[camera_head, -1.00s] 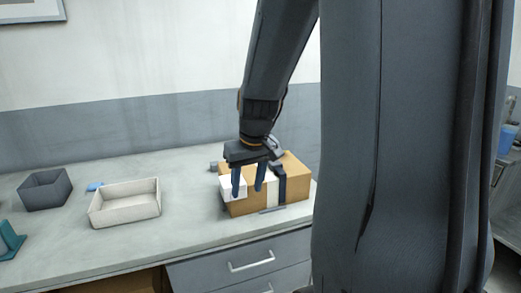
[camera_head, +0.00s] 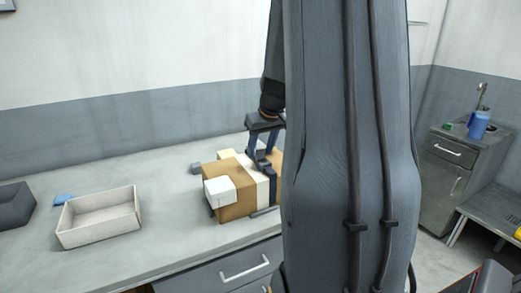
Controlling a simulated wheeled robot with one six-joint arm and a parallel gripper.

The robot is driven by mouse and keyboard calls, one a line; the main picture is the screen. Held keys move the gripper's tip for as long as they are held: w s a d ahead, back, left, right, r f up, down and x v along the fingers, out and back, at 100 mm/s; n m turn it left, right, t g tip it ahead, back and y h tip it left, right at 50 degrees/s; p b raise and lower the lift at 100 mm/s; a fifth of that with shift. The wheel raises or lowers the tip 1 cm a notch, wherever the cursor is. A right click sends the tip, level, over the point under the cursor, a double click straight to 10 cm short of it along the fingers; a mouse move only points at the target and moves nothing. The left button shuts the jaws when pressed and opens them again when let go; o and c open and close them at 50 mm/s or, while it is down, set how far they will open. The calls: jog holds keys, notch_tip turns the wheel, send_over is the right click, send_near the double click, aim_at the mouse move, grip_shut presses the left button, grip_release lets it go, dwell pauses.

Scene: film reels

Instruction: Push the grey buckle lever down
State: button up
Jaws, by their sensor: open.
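A brown cardboard box (camera_head: 238,203) stands on the worktop, with a white band (camera_head: 257,174) and a dark strap (camera_head: 272,187) around it. My gripper (camera_head: 262,155) is over the strapped part of the box, fingers pointing down and apart, with nothing seen between them. The grey buckle lever cannot be told apart from the fingers and the strap. I cannot tell whether the fingers touch the strap or the box. My arm hides the right end of the box.
A white block (camera_head: 219,190) is at the box's left front. A small grey block (camera_head: 195,168) is behind it. A pale open tray (camera_head: 99,236), a blue item (camera_head: 63,200) and a dark bin (camera_head: 14,205) are on the left. Worktop between tray and box is clear.

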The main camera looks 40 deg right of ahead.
jog(key=shift+w+f, duration=0.2)
jog(key=shift+f, duration=0.4)
jog(key=c, duration=1)
jog(key=p, duration=0.3)
jog(key=shift+w+r, duration=0.15)
jog(key=shift+r, duration=0.05)
jog(key=shift+c, duration=0.2)
jog(key=g+p, duration=0.1)
jog(key=p, duration=0.2)
jog(key=shift+w+d+g+y, duration=0.1)
jog(key=shift+w+g+y, duration=0.2)
jog(key=shift+g, duration=0.1)
jog(key=shift+w+d+f+g+p, duration=0.1)
jog(key=shift+w+f+g+p, duration=0.1)
jog(key=shift+g+p, duration=0.35)
jog(key=shift+w+d+f+g+p, duration=0.15)
jog(key=shift+g+p, duration=0.1)
jog(key=shift+g, duration=0.5)
jog(key=shift+a, duration=0.1)
jog(key=o, duration=1)
jog(key=shift+o, duration=0.2)
